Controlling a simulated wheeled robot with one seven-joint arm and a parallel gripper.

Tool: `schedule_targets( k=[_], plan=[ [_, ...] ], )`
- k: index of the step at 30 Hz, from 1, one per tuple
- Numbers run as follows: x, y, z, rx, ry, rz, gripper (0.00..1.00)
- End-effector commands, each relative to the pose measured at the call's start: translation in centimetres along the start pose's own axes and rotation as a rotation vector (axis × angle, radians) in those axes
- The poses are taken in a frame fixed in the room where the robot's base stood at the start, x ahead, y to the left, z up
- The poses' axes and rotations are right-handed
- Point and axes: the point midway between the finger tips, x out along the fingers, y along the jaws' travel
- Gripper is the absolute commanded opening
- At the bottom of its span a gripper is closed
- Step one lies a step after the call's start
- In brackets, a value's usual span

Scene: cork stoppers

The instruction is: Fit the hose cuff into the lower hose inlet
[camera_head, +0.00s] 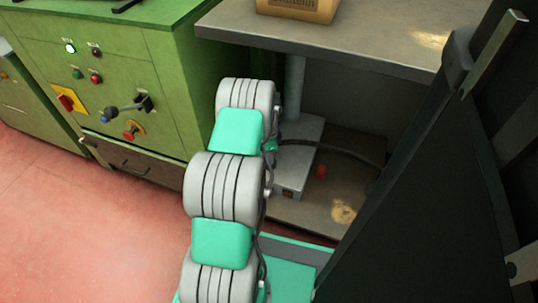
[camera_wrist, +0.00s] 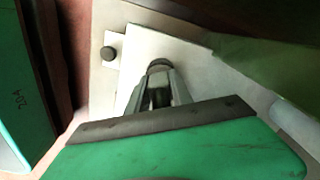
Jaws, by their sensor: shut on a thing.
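In the wrist view my gripper (camera_wrist: 158,98) is shut on a small, dim, rounded grey piece (camera_wrist: 158,67), apparently the hose cuff. It lies right in front of a pale flat-faced box. I cannot tell whether it touches the box or sits inside an opening. A dark hose (camera_head: 345,153) runs from behind my arm to the right under the bench. The pale grey box (camera_head: 303,143) stands at the foot of a column there; it also shows in the wrist view (camera_wrist: 192,52). The lower inlet is not discernible.
A grey bench top (camera_head: 345,38) overhangs the space where my arm reaches. A green control cabinet (camera_head: 140,90) stands close on the left. A red object (camera_head: 321,171) lies on the lower shelf (camera_head: 300,212). A dark round knob (camera_wrist: 108,53) is beside the box.

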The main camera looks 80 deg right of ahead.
Motion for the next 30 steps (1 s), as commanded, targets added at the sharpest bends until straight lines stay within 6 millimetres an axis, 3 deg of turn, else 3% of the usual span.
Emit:
schedule_targets(
  k=[2,3,12,22,30],
  plan=[
    [0.1,-0.1,0.0,0.000,0.001,-0.002,0.00],
    [0.1,-0.1,0.0,0.000,0.001,-0.002,0.28],
    [0.1,-0.1,0.0,0.000,0.001,-0.002,0.52],
    [-0.6,-0.1,0.0,0.000,0.001,-0.002,0.52],
    [-5.8,-0.1,-0.1,0.000,0.001,-0.004,0.52]
  ],
)
